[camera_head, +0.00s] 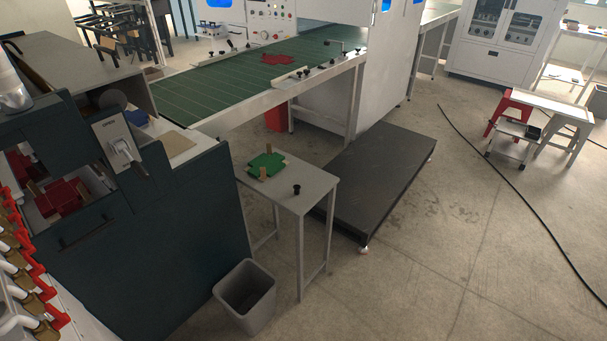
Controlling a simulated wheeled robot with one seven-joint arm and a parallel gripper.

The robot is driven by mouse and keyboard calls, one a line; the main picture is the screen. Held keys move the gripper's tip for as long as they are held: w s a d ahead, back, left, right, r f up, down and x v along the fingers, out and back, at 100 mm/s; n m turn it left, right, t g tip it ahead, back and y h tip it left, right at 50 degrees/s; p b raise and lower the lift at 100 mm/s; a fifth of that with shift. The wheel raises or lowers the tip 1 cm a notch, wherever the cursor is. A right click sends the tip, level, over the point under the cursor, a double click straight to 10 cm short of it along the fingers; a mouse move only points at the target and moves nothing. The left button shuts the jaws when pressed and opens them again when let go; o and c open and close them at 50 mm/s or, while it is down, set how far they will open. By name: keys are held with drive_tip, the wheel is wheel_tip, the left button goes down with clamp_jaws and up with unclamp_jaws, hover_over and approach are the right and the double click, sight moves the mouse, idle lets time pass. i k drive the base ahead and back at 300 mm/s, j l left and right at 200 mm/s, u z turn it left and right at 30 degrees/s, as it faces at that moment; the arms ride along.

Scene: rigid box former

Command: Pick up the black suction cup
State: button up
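A small black suction cup (297,189) stands on the grey side table (310,199), near its right front corner. It looks like a short black piece with a narrow waist. Nothing touches it. A green cross-shaped piece (267,166) with two tan blocks lies on the same table, behind and to the left of the cup. My gripper is not in view.
A dark cabinet (190,240) adjoins the table on the left. A grey waste bin (246,297) stands in front of the table. A low black platform (378,175) lies behind and right. A green conveyor (245,75) runs behind. Floor at right front is open, with a cable (520,190).

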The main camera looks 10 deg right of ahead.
sight(297, 188)
drive_tip(key=i+l+u, duration=0.1)
drive_tip(key=i+l, duration=0.5)
drive_tip(key=i, duration=0.2)
drive_tip(key=i+l, duration=0.7)
drive_tip(key=i, duration=0.15)
drive_tip(key=i+l+u, duration=0.1)
drive_tip(key=u, duration=1.65)
drive_tip(key=i+l, duration=0.05)
